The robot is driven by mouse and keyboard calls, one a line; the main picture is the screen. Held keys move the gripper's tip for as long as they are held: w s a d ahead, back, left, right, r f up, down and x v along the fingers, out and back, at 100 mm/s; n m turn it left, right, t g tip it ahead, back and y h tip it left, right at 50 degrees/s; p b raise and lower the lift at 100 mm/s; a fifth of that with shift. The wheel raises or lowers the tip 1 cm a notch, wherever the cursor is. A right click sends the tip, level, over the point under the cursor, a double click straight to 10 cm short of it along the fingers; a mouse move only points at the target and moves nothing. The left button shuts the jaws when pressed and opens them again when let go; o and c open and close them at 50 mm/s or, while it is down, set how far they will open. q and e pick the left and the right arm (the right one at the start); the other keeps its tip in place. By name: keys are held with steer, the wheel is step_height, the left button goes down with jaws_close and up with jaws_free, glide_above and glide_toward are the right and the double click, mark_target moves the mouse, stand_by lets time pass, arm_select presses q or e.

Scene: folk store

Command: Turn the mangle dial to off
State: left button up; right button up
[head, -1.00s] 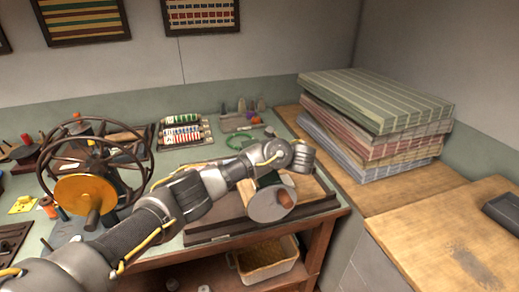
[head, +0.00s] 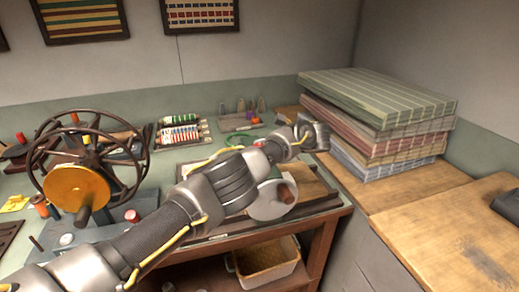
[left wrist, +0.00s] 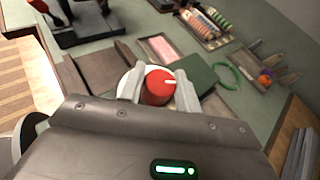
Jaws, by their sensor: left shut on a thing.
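The dial (left wrist: 159,89) is a red round knob with a white mark, on a pale round base. In the left wrist view the mark points to the right. My left gripper (left wrist: 157,92) is shut on the knob, with one grey finger on each side. In the head view my left arm reaches across the worktable, and its fingers and the red knob cannot be made out. A pale round part with a brown end (head: 270,203) shows just below the arm. My right gripper is in neither view.
A large dark wheel (head: 62,150) with an orange disc stands left of the arm. Thread spools (head: 180,132) and a green ring (left wrist: 226,76) lie behind the dial. Stacked striped cloth (head: 380,105) stands to the right. A basket (head: 267,263) sits beneath the table.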

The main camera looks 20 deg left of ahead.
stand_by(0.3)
arm_select(q)
steer(key=o, duration=1)
steer(key=shift+a, duration=0.1)
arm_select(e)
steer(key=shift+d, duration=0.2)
